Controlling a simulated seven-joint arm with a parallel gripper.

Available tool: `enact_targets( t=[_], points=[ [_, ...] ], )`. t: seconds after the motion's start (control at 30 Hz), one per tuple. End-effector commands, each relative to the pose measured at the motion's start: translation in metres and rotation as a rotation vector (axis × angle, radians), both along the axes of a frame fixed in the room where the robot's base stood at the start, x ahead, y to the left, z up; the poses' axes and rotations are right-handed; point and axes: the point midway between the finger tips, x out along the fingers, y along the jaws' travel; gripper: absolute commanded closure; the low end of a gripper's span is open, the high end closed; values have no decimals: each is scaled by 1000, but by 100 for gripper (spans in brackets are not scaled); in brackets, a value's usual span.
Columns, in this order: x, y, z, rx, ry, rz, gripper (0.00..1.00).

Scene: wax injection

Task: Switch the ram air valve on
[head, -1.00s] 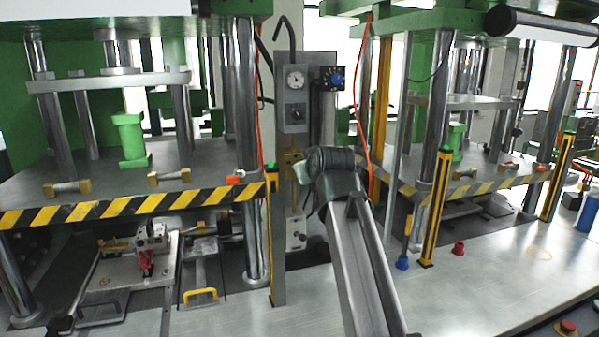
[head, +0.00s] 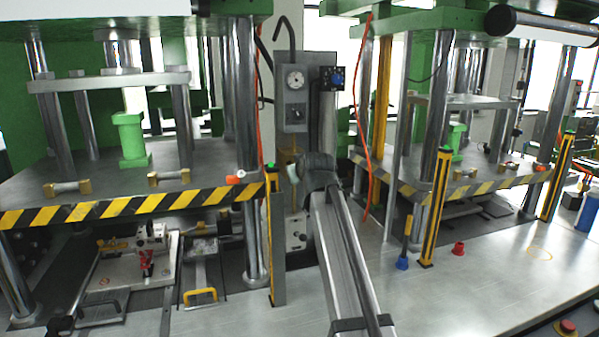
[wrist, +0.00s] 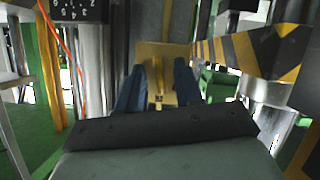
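A yellow plate or block, which looks like the ram air valve's body, is partly visible on the grey post in the head view (head: 287,158), mostly behind my arm. In the wrist view the yellow block (wrist: 152,56) is straight ahead, with a small dark fitting (wrist: 158,101) low on it. My gripper (wrist: 158,88) has its two blue-grey fingers apart, one on each side of this fitting, with nothing visibly clamped. I cannot tell whether the fingers touch the block. In the head view my gripper's fingertips are hidden behind the wrist. The valve's setting cannot be read.
A grey control box (head: 293,100) with a gauge and knob is above the valve, next to a dark dial box (head: 328,79). An orange hose (head: 364,130) hangs to the right. A striped press edge (head: 130,204) is left. The right bench (head: 480,275) is largely clear.

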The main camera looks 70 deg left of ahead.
Motion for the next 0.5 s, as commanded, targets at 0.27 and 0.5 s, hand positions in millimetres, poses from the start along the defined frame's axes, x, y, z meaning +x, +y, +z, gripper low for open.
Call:
enact_targets(
  t=[0.27, 0.5],
  points=[
    [0, 0, 0, 0, 0, 0, 72],
    [0, 0, 0, 0, 0, 0, 95]
  ],
)
